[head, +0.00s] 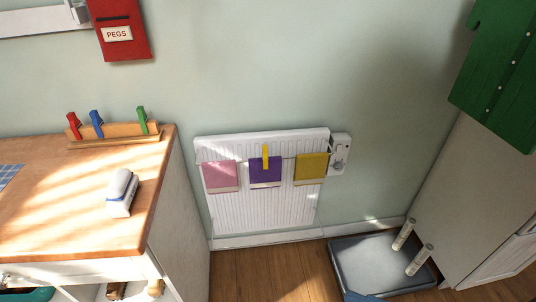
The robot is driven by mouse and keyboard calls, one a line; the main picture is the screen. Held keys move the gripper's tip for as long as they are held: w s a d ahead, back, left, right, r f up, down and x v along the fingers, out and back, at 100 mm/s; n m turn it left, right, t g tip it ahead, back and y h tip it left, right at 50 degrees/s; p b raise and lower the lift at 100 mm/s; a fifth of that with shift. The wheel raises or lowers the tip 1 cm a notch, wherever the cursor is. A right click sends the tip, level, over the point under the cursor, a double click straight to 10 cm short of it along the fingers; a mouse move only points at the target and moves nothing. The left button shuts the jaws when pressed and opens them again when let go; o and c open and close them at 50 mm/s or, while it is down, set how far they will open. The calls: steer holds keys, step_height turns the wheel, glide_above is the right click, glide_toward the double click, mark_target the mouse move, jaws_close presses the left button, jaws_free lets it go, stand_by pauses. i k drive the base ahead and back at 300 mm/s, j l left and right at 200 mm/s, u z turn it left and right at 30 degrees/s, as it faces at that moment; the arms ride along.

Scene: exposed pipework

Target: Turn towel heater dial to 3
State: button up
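The towel heater (262,212) is a white ribbed panel low on the pale green wall, in the middle of the head view. A white control box (340,150) is at its upper right end. A small round dial (339,152) seems to show on the box's face. It is too small for me to read its numbers or setting. A pink cloth (220,176), a purple cloth (265,172) with a yellow peg (265,155), and a yellow cloth (311,168) hang on the heater's front rail. My gripper is not in view.
A wooden-topped counter (60,215) fills the left, with a pegged rack and a white block on it. A grey tray (375,265) with two pale posts lies on the floor at right. A pale cabinet (470,200) bounds the right. Wooden floor shows before the heater.

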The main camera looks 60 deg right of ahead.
mark_target(338, 166)
steer(key=z, duration=1.6)
